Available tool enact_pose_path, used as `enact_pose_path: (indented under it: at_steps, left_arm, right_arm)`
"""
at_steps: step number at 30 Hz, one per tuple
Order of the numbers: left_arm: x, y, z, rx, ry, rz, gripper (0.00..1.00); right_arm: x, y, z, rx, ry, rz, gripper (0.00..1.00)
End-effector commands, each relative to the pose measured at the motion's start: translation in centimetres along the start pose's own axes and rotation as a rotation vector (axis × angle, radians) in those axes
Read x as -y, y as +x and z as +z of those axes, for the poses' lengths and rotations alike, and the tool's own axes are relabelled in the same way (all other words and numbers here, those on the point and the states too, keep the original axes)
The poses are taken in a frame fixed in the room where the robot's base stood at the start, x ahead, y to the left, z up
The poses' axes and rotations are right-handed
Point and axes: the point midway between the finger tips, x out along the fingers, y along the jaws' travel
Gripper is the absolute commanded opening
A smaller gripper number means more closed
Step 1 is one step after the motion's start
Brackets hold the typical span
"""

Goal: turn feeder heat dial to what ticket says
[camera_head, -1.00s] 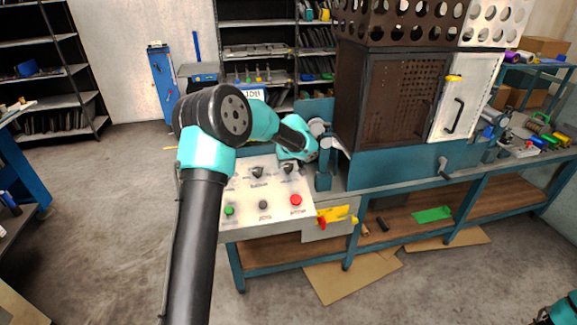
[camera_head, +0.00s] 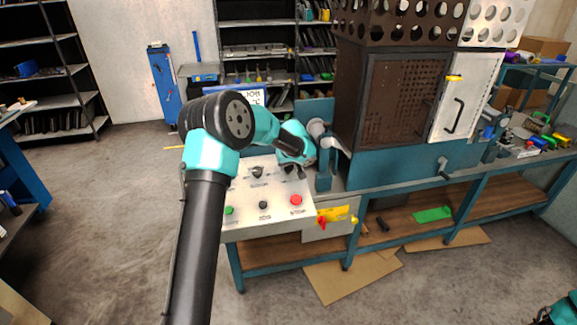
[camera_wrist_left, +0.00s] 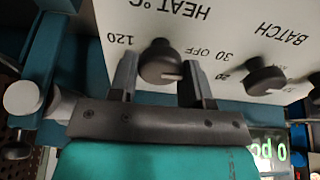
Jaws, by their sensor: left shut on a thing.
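The white control panel (camera_head: 245,222) stands at the front of the bench, left of the furnace. In the left wrist view the black heat dial (camera_wrist_left: 158,60) sits under the upside-down lettering "HEAT °C", with "120", "30" and "OFF" around it. A pale mark shows on its lower side; its exact setting is unclear. My left gripper (camera_wrist_left: 161,80) is shut on this dial, one finger on each side. In the head view my left gripper (camera_head: 293,167) hides most of the dial. The job ticket (camera_head: 252,96) behind my arm is partly covered, and its value is unreadable.
The batch dial (camera_wrist_left: 265,76) is close beside the heat dial. A green button (camera_head: 229,211), a black knob (camera_head: 264,205) and a red button (camera_head: 296,200) are on the panel's front. The dark furnace (camera_head: 400,105) rises to the right. A green display (camera_wrist_left: 268,152) reads "0 pc".

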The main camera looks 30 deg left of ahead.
Motion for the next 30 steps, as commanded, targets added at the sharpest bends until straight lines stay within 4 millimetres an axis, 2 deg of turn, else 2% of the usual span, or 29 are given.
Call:
enact_pose_path:
  at_steps: [8,17,30]
  left_arm:
    - [0.0,-0.01,0.0,0.0,0.009,0.0,0.21]
    - [0.0,0.01,0.01,0.002,0.101,0.007,0.21]
    - [-0.01,0.04,0.01,0.003,0.448,0.035,0.21]
  right_arm:
    - [0.0,0.0,0.0,0.0,0.0,0.0,0.43]
    - [0.0,0.0,0.0,0.0,0.0,0.0,0.43]
    - [0.0,0.0,0.0,0.0,0.0,0.0,0.43]
